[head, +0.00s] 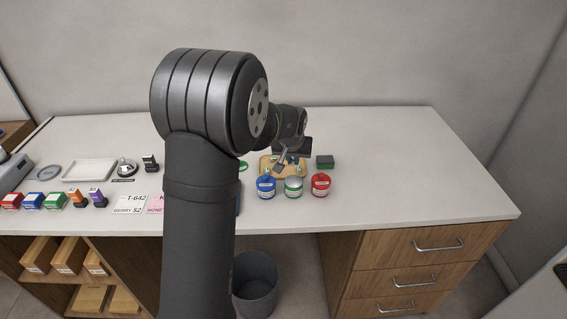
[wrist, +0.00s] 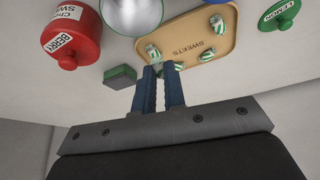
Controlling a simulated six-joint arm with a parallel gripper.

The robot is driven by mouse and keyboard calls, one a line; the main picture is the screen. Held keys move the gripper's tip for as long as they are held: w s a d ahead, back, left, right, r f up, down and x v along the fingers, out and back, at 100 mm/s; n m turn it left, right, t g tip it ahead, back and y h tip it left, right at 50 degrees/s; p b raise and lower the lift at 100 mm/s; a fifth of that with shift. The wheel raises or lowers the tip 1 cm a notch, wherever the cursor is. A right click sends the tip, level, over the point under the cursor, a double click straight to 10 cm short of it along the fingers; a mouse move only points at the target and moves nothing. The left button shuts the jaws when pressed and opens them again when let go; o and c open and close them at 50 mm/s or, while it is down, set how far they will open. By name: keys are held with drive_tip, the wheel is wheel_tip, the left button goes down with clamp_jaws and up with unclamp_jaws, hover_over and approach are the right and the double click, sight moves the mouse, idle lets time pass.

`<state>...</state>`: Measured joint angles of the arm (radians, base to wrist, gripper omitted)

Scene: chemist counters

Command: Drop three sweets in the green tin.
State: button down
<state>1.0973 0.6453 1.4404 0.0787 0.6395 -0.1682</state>
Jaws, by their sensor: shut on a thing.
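My gripper (wrist: 160,76) is low over the tan sweets tray (wrist: 218,43), its fingers close together and shut on a green-and-white striped sweet, mostly hidden between the tips. Other striped sweets (wrist: 206,55) lie on the tray; one sweet (wrist: 153,52) shows right at the fingertips. In the head view my gripper (head: 283,157) is over the tray (head: 268,167), behind the jars. The green tin (head: 293,188) stands in the middle of three tins, its top pale and lidless. In the wrist view its shiny round opening (wrist: 136,10) shows; its contents cannot be made out.
A blue tin (head: 266,187) and a red tin (head: 321,185) flank the green one closely. A green lid marked LEMON (wrist: 280,15) lies beyond the tray. A dark block with a green top (head: 325,162) stands right of the tray. The counter's right side is clear.

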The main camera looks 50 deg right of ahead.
drive_tip(key=s+r, duration=0.4)
drive_tip(key=s, duration=0.3)
drive_tip(key=shift+s+r, duration=0.25)
drive_tip(key=shift+s, duration=0.05)
drive_tip(key=shift+w+a+f, duration=0.4)
drive_tip(key=shift+w+f, duration=0.2)
drive_tip(key=shift+f, duration=0.45)
drive_tip(key=shift+w+a+f, duration=0.45)
drive_tip(key=shift+w+f, duration=0.2)
drive_tip(key=shift+f, duration=0.4)
drive_tip(key=shift+w+a+f, duration=0.4)
drive_tip(key=shift+w+f, duration=0.2)
drive_tip(key=shift+f, duration=0.45)
drive_tip(key=c, duration=1.4)
unclamp_jaws()
drive_tip(key=shift+r, duration=0.15)
